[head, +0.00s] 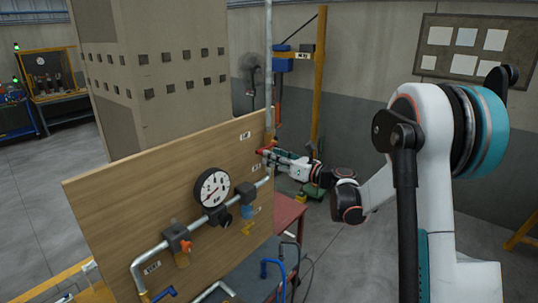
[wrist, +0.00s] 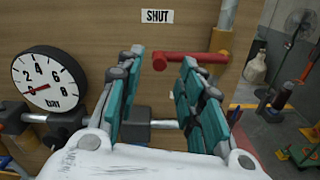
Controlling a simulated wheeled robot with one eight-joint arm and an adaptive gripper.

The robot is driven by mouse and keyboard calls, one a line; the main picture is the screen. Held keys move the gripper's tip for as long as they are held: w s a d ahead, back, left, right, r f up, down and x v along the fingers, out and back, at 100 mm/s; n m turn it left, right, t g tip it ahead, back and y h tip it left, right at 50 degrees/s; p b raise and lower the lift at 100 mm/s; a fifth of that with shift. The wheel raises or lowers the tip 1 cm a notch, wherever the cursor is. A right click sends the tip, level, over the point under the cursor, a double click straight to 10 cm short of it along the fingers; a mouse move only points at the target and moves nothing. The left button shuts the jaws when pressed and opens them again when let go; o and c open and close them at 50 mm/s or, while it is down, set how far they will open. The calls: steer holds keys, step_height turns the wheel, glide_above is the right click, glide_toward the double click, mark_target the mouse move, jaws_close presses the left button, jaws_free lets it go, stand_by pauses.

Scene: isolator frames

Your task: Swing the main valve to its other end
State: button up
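A red valve lever (wrist: 205,57) lies level in the wrist view, running left from a brass-coloured fitting (wrist: 221,42) on the upright pipe. Its rounded free end sits between my fingertips in the picture; contact is not clear. A "SHUT" label (wrist: 157,16) is on the board above it. My gripper (wrist: 163,58) is open, with its teal-padded fingers apart on either side of the lever end. In the head view my gripper (head: 264,156) is at the right part of the board, and the red lever (head: 263,150) shows only as a small bit at its tip.
The wooden board (head: 120,200) carries a pressure gauge (head: 212,188), its needle near 0 in the wrist view. A red-topped table (head: 288,212) stands by the board's right edge.

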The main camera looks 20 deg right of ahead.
steer(key=shift+x, duration=1.4)
steer(key=shift+c, duration=0.4)
jaws_close()
steer(key=shift+f, duration=0.15)
